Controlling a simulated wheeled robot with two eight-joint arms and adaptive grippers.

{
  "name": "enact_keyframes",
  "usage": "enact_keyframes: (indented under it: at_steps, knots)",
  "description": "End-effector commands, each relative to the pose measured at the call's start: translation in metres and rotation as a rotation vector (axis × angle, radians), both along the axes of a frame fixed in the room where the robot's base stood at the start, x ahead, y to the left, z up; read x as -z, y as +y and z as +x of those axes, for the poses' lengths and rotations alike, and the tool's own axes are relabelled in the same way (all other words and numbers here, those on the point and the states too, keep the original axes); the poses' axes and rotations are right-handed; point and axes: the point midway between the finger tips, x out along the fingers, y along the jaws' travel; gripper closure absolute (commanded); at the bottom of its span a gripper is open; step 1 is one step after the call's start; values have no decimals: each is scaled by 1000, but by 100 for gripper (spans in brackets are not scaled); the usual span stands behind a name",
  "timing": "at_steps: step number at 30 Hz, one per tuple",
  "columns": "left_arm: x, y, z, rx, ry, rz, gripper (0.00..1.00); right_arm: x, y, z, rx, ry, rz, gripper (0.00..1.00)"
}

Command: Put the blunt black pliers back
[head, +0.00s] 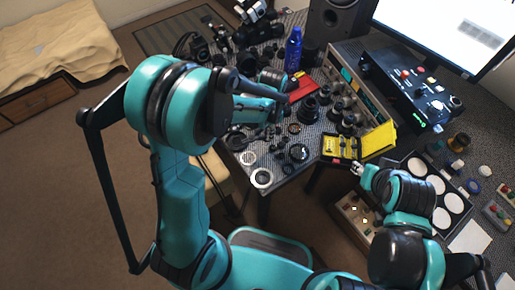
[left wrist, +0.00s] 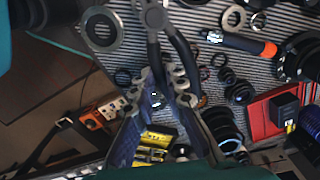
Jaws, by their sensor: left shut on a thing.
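The blunt black pliers (left wrist: 153,50) are in the left wrist view, dark, with a grey pivot end at the top and two handles spread downward. My left gripper (left wrist: 168,82) is shut on them, with its fingers on either side of the handles. In the head view my left gripper (head: 284,98) is above the striped table, partly hidden by its own arm; the pliers are hard to make out there. My right gripper (head: 358,169) is at the table's front edge, apart from the pliers; its finger opening is too small to read.
An open yellow case (head: 378,138) with small tools lies near the front edge. Several lens parts and rings cover the striped mat. A red tray (head: 304,88) and a blue bottle (head: 294,50) stand behind. A control box (head: 412,86) and monitor are at right.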

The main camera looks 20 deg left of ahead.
Motion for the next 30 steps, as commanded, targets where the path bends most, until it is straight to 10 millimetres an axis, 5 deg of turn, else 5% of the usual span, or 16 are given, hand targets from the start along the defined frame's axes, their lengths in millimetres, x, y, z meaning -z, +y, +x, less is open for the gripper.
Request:
enact_keyframes:
  at_steps: [12,19,23,30]
  knots:
    - [-3,-75,7,1077,-3,1,100,-6,0,0,0,0,0,60]
    - [-3,-97,6,1405,-5,2,100,-8,0,0,0,0,0,60]
    - [3,-92,4,1459,-4,2,100,-5,0,0,0,0,0,60]
    - [36,-41,-11,1458,-4,2,100,14,0,0,0,0,0,60]
